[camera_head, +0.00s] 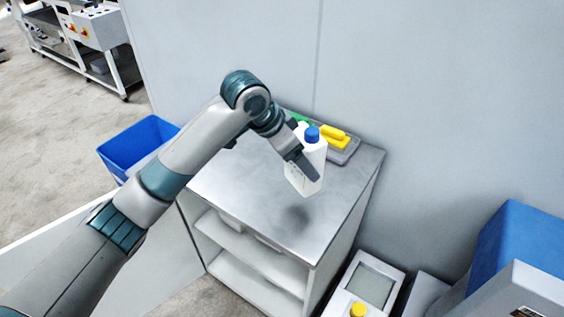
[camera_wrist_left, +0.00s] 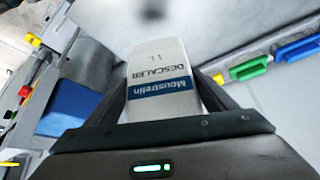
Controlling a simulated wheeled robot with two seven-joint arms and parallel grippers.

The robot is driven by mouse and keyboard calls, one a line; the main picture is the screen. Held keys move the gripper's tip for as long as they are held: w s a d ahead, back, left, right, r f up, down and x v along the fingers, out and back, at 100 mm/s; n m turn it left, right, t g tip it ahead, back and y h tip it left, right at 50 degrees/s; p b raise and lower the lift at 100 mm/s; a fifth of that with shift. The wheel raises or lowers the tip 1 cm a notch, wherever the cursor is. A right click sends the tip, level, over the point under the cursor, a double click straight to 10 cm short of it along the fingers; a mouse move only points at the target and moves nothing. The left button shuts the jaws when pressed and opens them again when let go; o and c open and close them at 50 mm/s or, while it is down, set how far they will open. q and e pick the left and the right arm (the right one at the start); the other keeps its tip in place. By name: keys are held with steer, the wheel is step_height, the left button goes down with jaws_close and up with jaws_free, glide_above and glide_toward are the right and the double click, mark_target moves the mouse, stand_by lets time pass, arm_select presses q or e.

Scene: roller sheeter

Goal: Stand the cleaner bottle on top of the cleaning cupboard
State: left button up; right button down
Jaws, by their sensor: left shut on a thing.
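The cupboard's front is open, with white shelves. My right gripper is not in view.
A blue bin (camera_head: 135,147) stands left of the cupboard. Machine panels stand at the lower right. The front of the top is clear.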

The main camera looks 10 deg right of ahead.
arm_select(q)
steer(key=w+a+f+p, duration=0.1)
steer(key=w+a+f, duration=0.1)
steer(key=w, duration=0.3)
steer(key=shift+w+a+f+p, duration=0.2)
steer(key=shift+f+p, duration=0.15)
steer(key=shift+f, duration=0.3)
step_height(320, 180, down, 4)
steer(key=shift+r+p, duration=0.1)
steer(key=shift+p, duration=0.85)
steer(key=shift+f, duration=0.2)
steer(key=o, duration=1.9)
steer(key=shift+f, duration=0.1)
steer(key=shift+s, duration=0.1)
